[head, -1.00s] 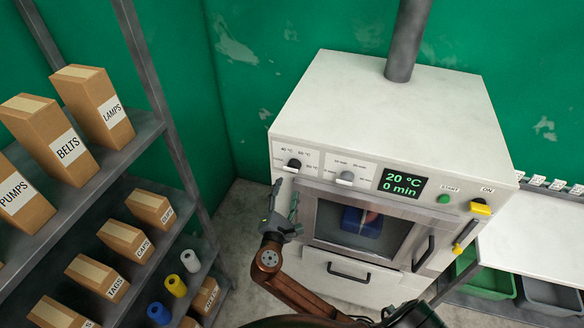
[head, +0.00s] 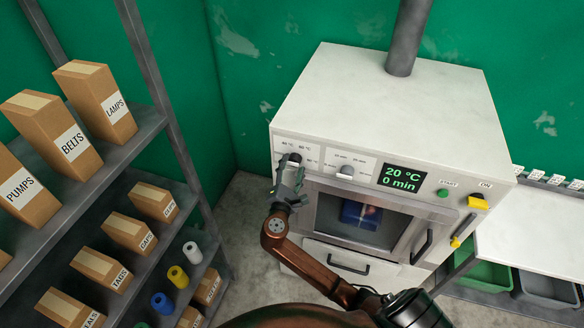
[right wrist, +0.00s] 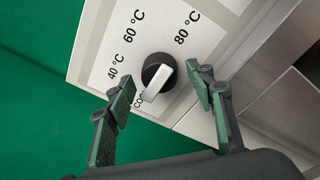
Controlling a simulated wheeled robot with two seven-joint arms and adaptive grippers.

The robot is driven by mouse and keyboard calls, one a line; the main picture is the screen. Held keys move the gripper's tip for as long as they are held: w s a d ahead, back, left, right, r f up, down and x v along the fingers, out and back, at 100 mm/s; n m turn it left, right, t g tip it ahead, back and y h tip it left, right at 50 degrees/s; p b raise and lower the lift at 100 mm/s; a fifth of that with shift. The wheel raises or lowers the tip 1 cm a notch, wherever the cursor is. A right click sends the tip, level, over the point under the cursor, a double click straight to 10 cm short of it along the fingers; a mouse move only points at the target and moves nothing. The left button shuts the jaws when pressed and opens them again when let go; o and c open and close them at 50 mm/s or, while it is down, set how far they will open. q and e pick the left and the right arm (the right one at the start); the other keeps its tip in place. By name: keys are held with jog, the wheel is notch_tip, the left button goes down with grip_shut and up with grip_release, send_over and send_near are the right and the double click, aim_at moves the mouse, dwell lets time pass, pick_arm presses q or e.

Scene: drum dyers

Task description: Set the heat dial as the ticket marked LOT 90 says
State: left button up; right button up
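The heat dial (right wrist: 158,78) is a round black knob with a silver bar, on the dyer's white panel. In the right wrist view its bar points toward a partly hidden label starting "COO"; the marks 40, 60 and 80 °C lie around it. My right gripper (right wrist: 160,84) is open, one finger on either side of the dial with gaps. In the head view this gripper (head: 289,182) covers part of the dial (head: 294,158). The display (head: 402,178) reads 20 °C and 0 min. I cannot read a LOT 90 ticket. My left gripper is out of view.
A second knob (head: 346,171), a green START button (head: 442,193) and a yellow ON switch (head: 478,202) sit along the panel. Small white cards (head: 556,179) line the right wall, too small to read. A shelf of labelled boxes (head: 118,237) stands left.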

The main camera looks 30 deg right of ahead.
jog(key=shift+a+f, duration=0.1)
jog(key=c, duration=1.1)
jog(key=shift+f+m+b, duration=0.25)
jog(key=shift+m+b, duration=0.55)
jog(key=shift+b, duration=0.3)
jog(key=m+h+b, duration=0.1)
jog(key=m+b, duration=0.7)
jog(key=b, duration=0.1)
jog(key=shift+w+f, duration=0.1)
jog(key=shift+f, duration=0.05)
jog(key=shift+m+b, duration=1.1)
jog(key=shift+b, duration=0.05)
jog(key=shift+r+m, duration=0.25)
jog(key=shift+m, duration=0.05)
jog(key=shift+h+b, duration=0.3)
jog(key=shift+r, duration=0.1)
jog(key=o, duration=1.2)
